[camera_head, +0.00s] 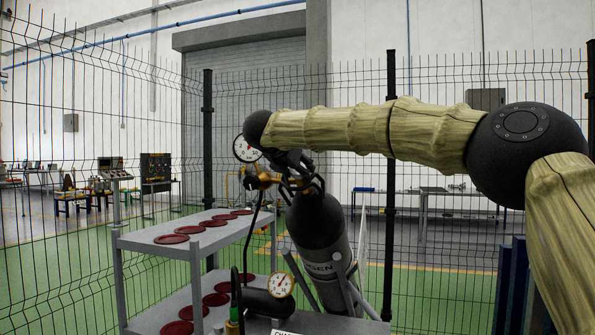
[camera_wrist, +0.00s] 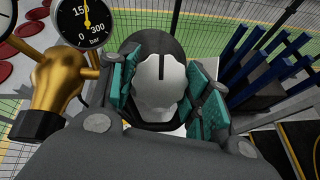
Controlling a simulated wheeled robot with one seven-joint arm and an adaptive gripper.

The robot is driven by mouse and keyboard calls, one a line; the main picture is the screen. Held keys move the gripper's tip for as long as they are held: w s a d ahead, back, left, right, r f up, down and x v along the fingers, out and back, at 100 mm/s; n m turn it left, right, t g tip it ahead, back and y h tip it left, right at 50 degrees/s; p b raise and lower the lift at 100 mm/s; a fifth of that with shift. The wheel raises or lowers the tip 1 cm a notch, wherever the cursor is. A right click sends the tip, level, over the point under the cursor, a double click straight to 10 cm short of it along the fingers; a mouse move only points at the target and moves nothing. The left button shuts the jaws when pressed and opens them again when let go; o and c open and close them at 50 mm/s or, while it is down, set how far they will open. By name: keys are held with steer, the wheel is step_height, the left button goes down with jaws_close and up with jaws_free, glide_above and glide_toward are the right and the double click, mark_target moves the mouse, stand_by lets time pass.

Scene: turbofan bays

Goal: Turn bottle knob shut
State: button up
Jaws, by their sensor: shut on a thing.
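The pale grey, scalloped bottle knob (camera_wrist: 160,88) is in the middle of the wrist view, with a dark line mark on its top. My gripper (camera_wrist: 162,94) has its teal pads on both sides of the knob and is shut on it. In the head view my gripper (camera_head: 291,172) is at the bottle's top, and it hides the knob there. A brass regulator (camera_wrist: 62,82) is left of the knob, with a round gauge (camera_wrist: 86,18) whose needle points up near 150.
A grey shelf cart (camera_head: 180,246) with several dark red discs stands left of the bottle. A second gauge (camera_head: 281,285) is low in front of it. A wire fence (camera_head: 230,120) runs behind. Blue uprights (camera_wrist: 260,65) stand to the right in the wrist view.

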steer(key=o, duration=1)
steer(key=shift+v, duration=5.95)
steer(key=shift+a, duration=0.1)
steer(key=shift+a, duration=0.1)
